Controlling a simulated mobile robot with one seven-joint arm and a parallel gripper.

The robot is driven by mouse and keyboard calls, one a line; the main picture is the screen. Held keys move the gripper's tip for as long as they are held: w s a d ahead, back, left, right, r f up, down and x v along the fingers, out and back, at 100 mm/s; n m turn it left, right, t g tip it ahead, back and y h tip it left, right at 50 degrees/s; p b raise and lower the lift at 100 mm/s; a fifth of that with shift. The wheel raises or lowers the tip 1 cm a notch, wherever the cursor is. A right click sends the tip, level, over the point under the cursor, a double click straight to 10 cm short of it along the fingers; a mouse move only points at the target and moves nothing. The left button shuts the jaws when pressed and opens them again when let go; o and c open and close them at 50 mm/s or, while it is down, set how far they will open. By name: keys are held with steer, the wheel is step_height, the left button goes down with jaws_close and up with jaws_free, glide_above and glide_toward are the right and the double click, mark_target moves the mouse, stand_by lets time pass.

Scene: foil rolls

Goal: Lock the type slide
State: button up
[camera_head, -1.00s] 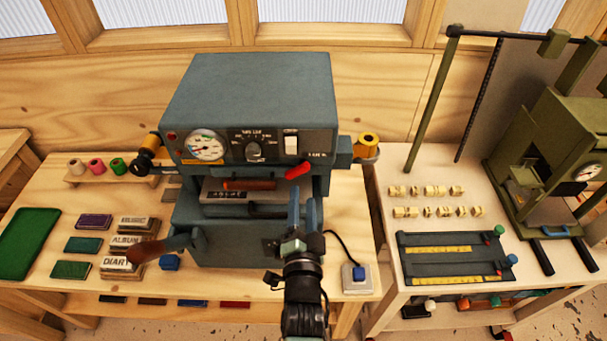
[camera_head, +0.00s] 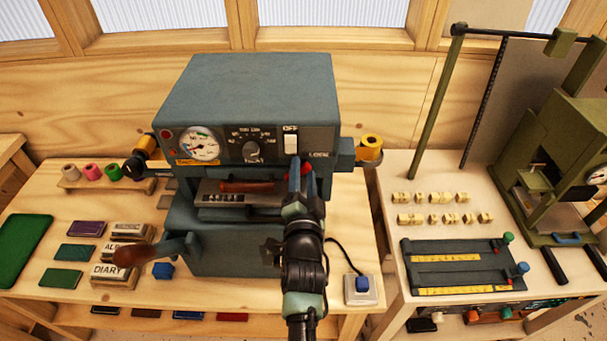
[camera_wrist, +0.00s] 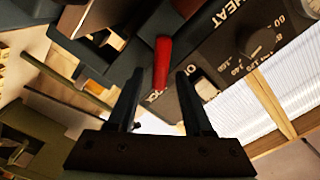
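The blue-grey press (camera_head: 245,95) stands on the wooden table. Its type slide (camera_head: 224,198), with a row of type and a red-brown handle (camera_head: 247,187), sits in the slot under the front panel. The red lever (camera_wrist: 162,62) is at the panel's right end; in the head view my gripper (camera_head: 301,172) largely covers it. In the wrist view my gripper (camera_wrist: 160,76) is open, with a finger on each side of the lever. Gaps show beside the lever, so it does not look clamped.
A blue button box (camera_head: 362,288) is at front right. A second table holds a black tray (camera_head: 465,268) and a green machine (camera_head: 575,150).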

jaws_close()
steer(key=shift+f+n+b, duration=0.1)
steer(key=shift+n+b, duration=0.35)
steer(key=shift+n, duration=0.15)
steer(key=shift+o, duration=0.6)
jaws_free()
steer(key=shift+s, duration=0.1)
